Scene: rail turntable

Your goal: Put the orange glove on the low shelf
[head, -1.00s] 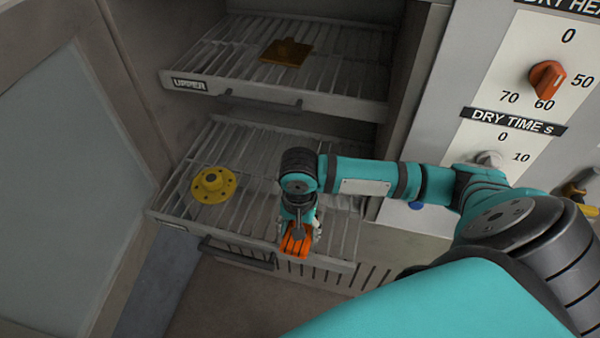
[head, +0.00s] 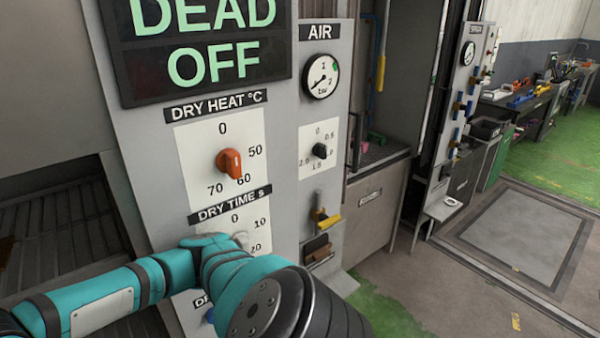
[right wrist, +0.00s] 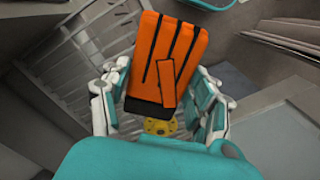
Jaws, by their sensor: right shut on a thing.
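The orange glove (right wrist: 165,50), with black stripes and a black cuff, is in the right wrist view, between the fingers of my right gripper (right wrist: 162,92). The gripper is shut on it. In the head view my right arm reaches to the left edge; its gripper and the glove are out of that picture. My left gripper is in neither view. I cannot tell for sure which surface is the low shelf; a small pale ledge (head: 440,208) sits low on a post at the right.
Dark wire racks (head: 55,235) are at the left, beside the control panel (head: 285,130) with its orange knob (head: 230,162). A grey cabinet (head: 372,215) stands right of the panel. Open floor (head: 400,270) lies in front.

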